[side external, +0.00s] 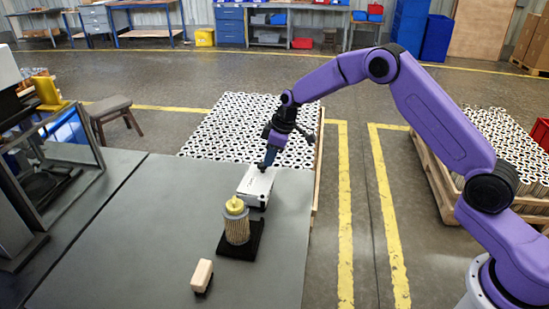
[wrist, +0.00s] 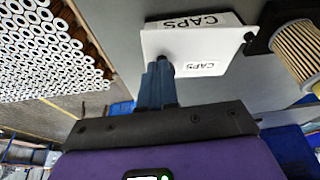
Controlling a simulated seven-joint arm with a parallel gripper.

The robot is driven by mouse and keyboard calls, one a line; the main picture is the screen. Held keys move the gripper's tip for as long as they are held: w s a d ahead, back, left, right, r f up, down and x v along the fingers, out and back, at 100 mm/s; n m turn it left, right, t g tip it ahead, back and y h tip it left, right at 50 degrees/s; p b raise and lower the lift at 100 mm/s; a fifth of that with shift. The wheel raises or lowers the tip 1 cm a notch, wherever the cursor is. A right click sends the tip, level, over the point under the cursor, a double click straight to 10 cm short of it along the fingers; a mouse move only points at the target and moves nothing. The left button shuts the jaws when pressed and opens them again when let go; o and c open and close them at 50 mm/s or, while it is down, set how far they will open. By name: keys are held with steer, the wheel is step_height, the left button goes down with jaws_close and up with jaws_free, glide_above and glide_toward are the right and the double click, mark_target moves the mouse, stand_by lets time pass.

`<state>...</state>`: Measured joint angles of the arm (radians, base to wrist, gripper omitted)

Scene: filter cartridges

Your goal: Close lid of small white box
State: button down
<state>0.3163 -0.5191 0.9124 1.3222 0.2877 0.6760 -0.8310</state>
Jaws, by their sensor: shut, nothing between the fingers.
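The small white box (side external: 255,187) stands on the dark table near its right edge in the side view. It also shows in the wrist view, where its lid (wrist: 206,48) lies over the box and bears a "CAPS" label. A second "CAPS" label shows on the box's side wall. I cannot tell whether the lid sits fully flush. My gripper (side external: 265,165) points down at the far end of the lid, its fingers shut and empty. In the wrist view the fingertips (wrist: 163,68) overlap the lid's edge, touching it or just above it.
A pleated filter cartridge with a yellow top (side external: 236,222) stands on a black base (side external: 254,240) just in front of the box. A beige block (side external: 202,275) lies nearer the front. The left of the table (side external: 130,235) is clear. A pallet of cartridges (side external: 225,130) stands behind.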

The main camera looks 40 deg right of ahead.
steer(key=shift+a, duration=0.1)
stand_by(0.3)
steer(key=s+d+r, duration=0.4)
steer(key=d+r, duration=0.1)
steer(key=r, duration=0.5)
steer(key=s+a+r+n+g, duration=0.15)
steer(key=s+a, duration=0.25)
steer(key=s, duration=0.6)
steer(key=s+a+r, duration=0.3)
steer(key=s+a, duration=0.1)
steer(key=s, duration=0.6)
steer(key=s+d+f+h, duration=0.1)
steer(key=s+d, duration=0.3)
steer(key=s, duration=0.7)
steer(key=s+d+n+h, duration=0.1)
steer(key=s+d, duration=0.2)
steer(key=s, duration=0.9)
steer(key=shift+d+f+g, duration=0.35)
steer(key=shift+n, duration=0.25)
